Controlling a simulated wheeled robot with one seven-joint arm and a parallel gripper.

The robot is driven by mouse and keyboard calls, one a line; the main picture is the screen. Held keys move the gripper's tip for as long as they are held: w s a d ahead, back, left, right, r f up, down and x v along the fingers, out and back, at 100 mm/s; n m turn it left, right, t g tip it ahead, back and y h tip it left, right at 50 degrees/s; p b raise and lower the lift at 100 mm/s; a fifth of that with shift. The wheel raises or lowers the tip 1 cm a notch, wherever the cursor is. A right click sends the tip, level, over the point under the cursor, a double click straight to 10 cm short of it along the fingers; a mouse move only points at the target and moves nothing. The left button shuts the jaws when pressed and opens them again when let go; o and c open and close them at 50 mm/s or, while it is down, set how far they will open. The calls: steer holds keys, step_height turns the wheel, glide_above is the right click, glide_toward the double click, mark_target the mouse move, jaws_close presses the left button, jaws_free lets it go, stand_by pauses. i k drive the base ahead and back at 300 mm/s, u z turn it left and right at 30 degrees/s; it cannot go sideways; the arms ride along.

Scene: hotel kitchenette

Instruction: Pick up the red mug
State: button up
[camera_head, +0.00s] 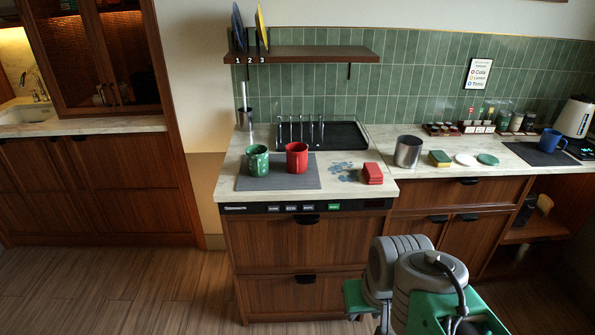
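The red mug (297,157) stands upright on a grey mat (262,182) on the counter left of the middle. Its handle shows at its right side. A green mug (257,162) with pale marks stands close on its left on the same mat. My arm shows in grey and green at the bottom right, in front of the cabinets and well apart from the red mug. I cannot make out any gripper fingers.
Behind the mugs is a black rack tray (343,135) with upright prongs. To the right are stacked red blocks (372,173), a metal cup (408,151) and a sponge (440,158). A shelf (310,55) with two plates hangs above. Open floor (120,290) lies at the left.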

mark_target(297, 161)
steer(key=k, duration=1)
steer(key=z, duration=0.25)
steer(key=i, duration=0.9)
steer(key=u, duration=0.65)
steer(key=i, duration=0.8)
steer(key=u, duration=0.8)
steer(key=i, duration=0.55)
steer(key=z, duration=0.05)
